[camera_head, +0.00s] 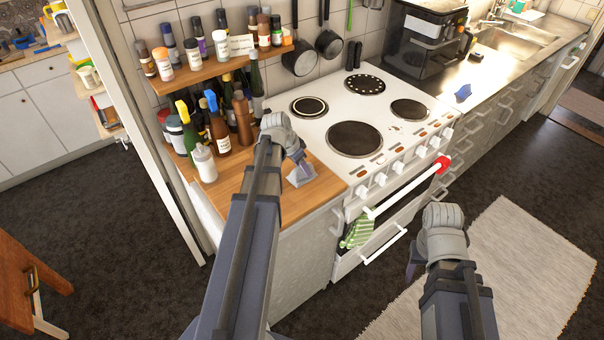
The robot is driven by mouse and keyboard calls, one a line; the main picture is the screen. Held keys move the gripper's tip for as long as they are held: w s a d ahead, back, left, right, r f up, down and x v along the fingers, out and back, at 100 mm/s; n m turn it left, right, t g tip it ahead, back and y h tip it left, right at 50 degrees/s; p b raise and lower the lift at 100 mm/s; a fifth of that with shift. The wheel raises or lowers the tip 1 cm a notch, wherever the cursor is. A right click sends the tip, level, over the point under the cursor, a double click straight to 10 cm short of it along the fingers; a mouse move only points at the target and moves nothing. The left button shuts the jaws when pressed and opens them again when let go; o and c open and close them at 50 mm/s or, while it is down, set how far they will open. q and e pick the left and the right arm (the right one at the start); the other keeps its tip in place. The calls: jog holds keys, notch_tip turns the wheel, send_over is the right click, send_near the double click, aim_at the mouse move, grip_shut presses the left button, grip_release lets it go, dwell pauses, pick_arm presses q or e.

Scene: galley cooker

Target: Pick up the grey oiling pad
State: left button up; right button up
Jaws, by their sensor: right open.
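My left gripper (300,168) points down over the wooden counter (322,189) beside the cooker. A small grey-blue shape shows at its tip, low over or on the wood. I cannot tell how much of it is the gripper's fingers and how much is the grey oiling pad. Whether these jaws are open or shut is not clear. My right gripper (412,270) is open and empty, hanging in front of the cooker above the dark floor, partly hidden by its own wrist.
The white cooker (398,134) with dark hotplates stands to the right of the wood. Several bottles (219,130) stand behind left, with a white squeeze bottle (204,163) near the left arm. A red-ended white rail (405,190) and a green striped cloth (358,231) are on the front.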

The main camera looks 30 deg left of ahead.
pick_arm(q)
grip_shut()
jog(key=shift+r, duration=0.15)
dwell(0.4)
notch_tip(320, 180, up, 10)
jog(key=p, duration=1)
jog(key=shift+c, duration=1.5)
grip_release()
grip_shut()
